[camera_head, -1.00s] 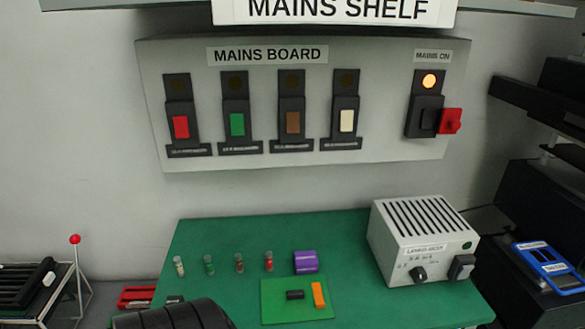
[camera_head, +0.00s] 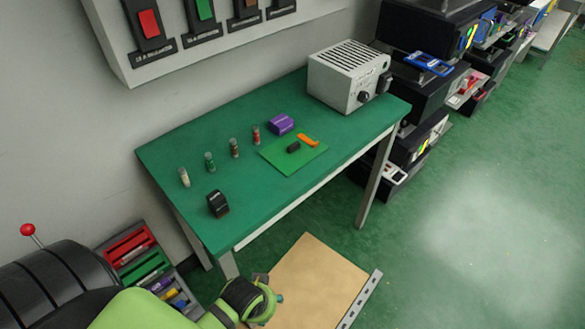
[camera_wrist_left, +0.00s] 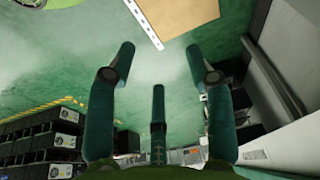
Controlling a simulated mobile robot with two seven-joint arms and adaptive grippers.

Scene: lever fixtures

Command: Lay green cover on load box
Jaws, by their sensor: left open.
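The grey load box (camera_head: 348,76), with a slotted top and dark knobs, stands at the far right end of the green table. A flat light-green sheet (camera_head: 285,164), which may be the green cover, lies on the table left of the box. A black piece (camera_head: 293,147) and an orange piece (camera_head: 308,140) lie on it. My left gripper (camera_wrist_left: 160,50) is open and empty in the left wrist view, its teal fingers apart above the floor. In the head view my left arm comes in at the bottom left, away from the box. My right gripper is not in view.
Several small vials (camera_head: 234,148), a purple block (camera_head: 281,124) and a black block (camera_head: 217,203) stand on the table (camera_head: 180,150). A tan board (camera_head: 305,275) lies below the front edge. A rack (camera_head: 140,255) is at left; dark shelving (camera_head: 400,90) at right. The right floor is clear.

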